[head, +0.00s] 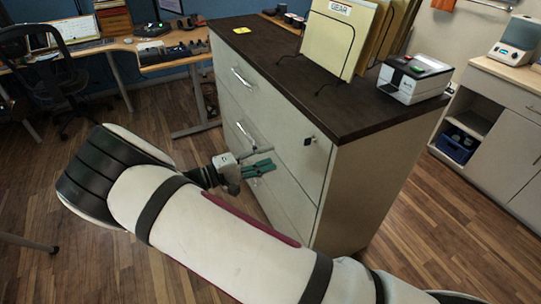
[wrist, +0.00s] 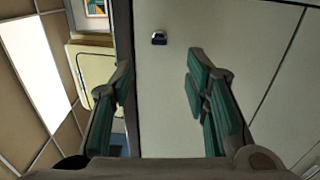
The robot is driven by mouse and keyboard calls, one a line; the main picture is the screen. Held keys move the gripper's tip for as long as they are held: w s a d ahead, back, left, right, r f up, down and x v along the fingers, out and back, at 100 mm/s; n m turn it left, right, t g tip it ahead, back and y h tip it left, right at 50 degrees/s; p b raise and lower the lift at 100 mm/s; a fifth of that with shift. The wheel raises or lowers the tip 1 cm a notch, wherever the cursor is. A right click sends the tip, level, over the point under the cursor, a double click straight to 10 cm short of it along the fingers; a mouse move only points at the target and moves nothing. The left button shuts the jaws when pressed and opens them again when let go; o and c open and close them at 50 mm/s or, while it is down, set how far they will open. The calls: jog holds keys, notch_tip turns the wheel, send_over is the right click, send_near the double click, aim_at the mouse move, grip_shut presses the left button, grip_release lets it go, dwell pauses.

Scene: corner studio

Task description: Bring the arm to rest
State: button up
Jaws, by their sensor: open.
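My gripper (head: 258,168) is open and empty in the head view, close to the front of the grey filing cabinet (head: 338,185). My arm reaches across the lower part of the head view, bent at the left. In the wrist view my gripper (wrist: 163,95) shows two green-padded fingers spread apart. Between and beyond them is the pale cabinet face (wrist: 220,35) with a small lock (wrist: 159,38). I cannot tell whether a finger touches the cabinet.
The cabinet's dark top (head: 290,65) holds folders in a wire rack (head: 338,40) and a small white printer (head: 414,78). A desk (head: 170,50) and an office chair (head: 40,65) stand at the back left. Wooden floor (head: 75,165) is open at the left.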

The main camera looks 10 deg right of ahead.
dwell(0.3)
jog(key=s+d+r+m+g+y, duration=0.4)
jog(key=s+d+r+g+y, duration=0.3)
jog(key=s+d+r+y, duration=0.5)
jog(key=s+r+t+y, duration=0.5)
jog(key=s+r, duration=0.7)
jog(key=s, duration=0.5)
jog(key=shift+r+t, duration=0.4)
jog(key=shift+t, duration=0.3)
jog(key=shift+d, duration=0.1)
